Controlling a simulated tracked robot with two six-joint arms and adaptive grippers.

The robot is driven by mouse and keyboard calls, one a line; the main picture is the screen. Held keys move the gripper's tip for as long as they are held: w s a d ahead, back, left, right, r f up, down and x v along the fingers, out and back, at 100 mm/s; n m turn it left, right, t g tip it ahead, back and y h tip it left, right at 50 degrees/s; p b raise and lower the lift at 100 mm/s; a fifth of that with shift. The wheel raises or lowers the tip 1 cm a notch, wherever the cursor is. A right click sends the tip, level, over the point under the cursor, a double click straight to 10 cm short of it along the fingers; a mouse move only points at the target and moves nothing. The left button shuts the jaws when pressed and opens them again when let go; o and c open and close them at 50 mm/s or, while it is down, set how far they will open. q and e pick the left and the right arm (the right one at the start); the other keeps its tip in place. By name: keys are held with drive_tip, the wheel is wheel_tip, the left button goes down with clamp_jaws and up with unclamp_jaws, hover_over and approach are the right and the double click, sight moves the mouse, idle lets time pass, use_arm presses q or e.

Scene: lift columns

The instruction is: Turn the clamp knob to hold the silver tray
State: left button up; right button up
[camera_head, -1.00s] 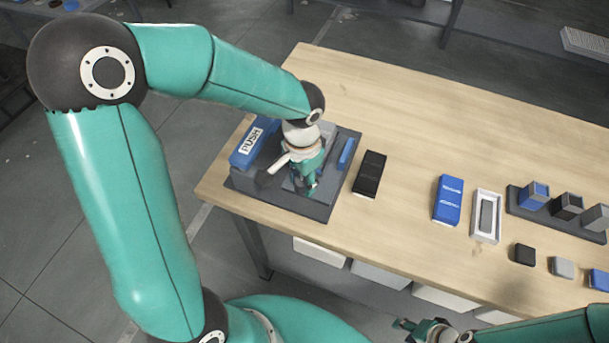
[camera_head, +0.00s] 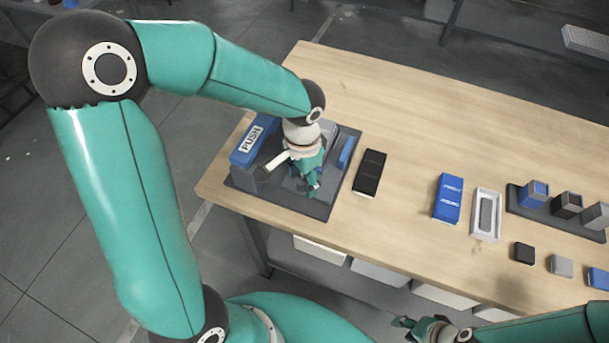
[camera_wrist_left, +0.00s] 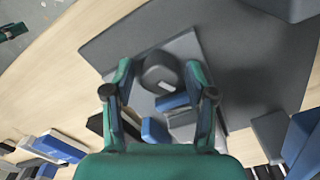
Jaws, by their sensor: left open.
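The clamp knob (camera_wrist_left: 160,72) is a dark round knob in the left wrist view, between the fingertips of my left gripper (camera_wrist_left: 158,78). The fingers are open, one on each side of it; contact cannot be told. A light grey plate (camera_wrist_left: 184,46), apparently the silver tray, lies below the knob, with blue and grey blocks (camera_wrist_left: 172,101) near it. In the head view my left gripper (camera_head: 308,186) points down over the dark fixture base (camera_head: 318,211) and hides the knob and most of the plate. My right gripper (camera_head: 428,328) is at the bottom edge, off the table; its opening is unclear.
A blue block marked PUSH (camera_head: 251,146) stands on the fixture's left side. A black case (camera_head: 369,173), a blue box (camera_head: 448,199) and a white frame (camera_head: 486,214) lie to the right, with a rack of blocks (camera_head: 520,200) beyond. The table's back (camera_head: 420,105) is clear.

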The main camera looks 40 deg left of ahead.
use_arm(q)
drive_tip(key=shift+r+p, duration=2.5)
drive_tip(key=shift+r, duration=0.95)
